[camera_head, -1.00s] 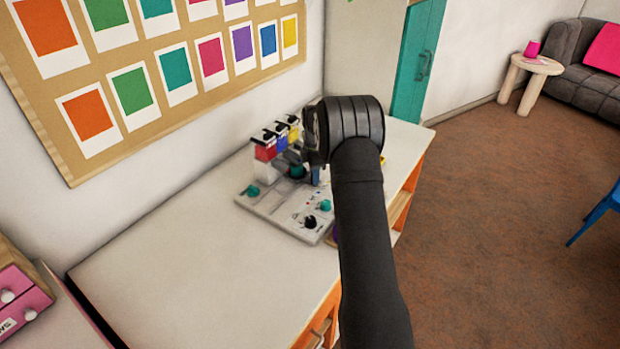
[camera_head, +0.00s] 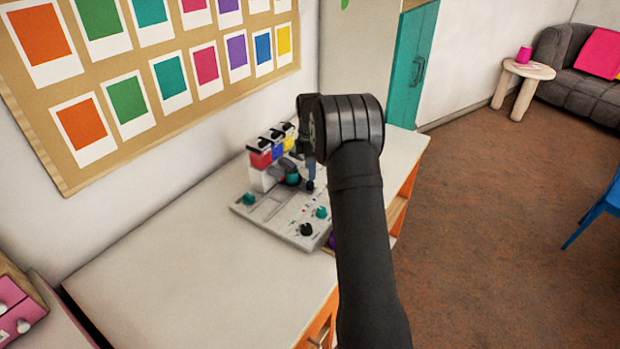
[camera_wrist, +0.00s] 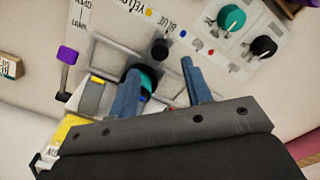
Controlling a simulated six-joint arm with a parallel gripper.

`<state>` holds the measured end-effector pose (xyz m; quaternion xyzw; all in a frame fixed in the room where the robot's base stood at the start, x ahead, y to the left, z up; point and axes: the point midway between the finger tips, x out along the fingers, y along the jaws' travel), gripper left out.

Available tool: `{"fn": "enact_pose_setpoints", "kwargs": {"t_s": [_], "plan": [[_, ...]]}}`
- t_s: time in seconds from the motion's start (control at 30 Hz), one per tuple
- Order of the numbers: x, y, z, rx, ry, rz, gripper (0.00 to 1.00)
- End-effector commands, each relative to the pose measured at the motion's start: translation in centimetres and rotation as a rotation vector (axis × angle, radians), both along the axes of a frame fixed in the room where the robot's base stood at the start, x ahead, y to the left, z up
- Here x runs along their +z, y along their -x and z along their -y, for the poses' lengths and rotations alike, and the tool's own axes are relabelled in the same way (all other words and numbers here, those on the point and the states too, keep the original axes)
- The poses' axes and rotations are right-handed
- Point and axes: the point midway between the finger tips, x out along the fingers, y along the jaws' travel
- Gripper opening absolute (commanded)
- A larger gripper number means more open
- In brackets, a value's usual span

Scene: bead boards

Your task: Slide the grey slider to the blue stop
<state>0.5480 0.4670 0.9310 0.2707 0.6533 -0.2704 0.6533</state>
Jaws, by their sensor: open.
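The grey control board (camera_head: 262,212) lies on the white tabletop, left of my arm. In the wrist view a dark round knob (camera_wrist: 159,48) stands just beyond my fingertips; it may be the grey slider, but I cannot tell for sure. A small blue dot (camera_wrist: 183,34) lies to its right, in a row of coloured dots. My gripper (camera_wrist: 162,66) is open, its blue-grey fingers apart, with nothing visibly held. A teal knob (camera_wrist: 147,80) is beside the left finger. In the head view my black wrist hides part of the board and most of the gripper.
A teal knob (camera_wrist: 231,17) and a black knob (camera_wrist: 263,47) stand at the upper right in the wrist view. A purple-topped lever (camera_wrist: 68,55) stands at the left. Red, blue and yellow containers (camera_head: 272,150) rise at the board's back. The near tabletop (camera_head: 190,270) is clear.

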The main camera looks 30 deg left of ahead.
Motion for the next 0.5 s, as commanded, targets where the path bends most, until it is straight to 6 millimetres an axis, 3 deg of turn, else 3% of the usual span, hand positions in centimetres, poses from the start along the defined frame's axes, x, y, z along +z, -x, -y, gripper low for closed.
{"fn": "enact_pose_setpoints", "kwargs": {"t_s": [0.2,0.5], "plan": [[5.6,0.0,-0.1,0.0,-0.003,0.003,0.45],[10.7,0.0,-0.1,0.0,-0.001,0.001,0.45]]}}
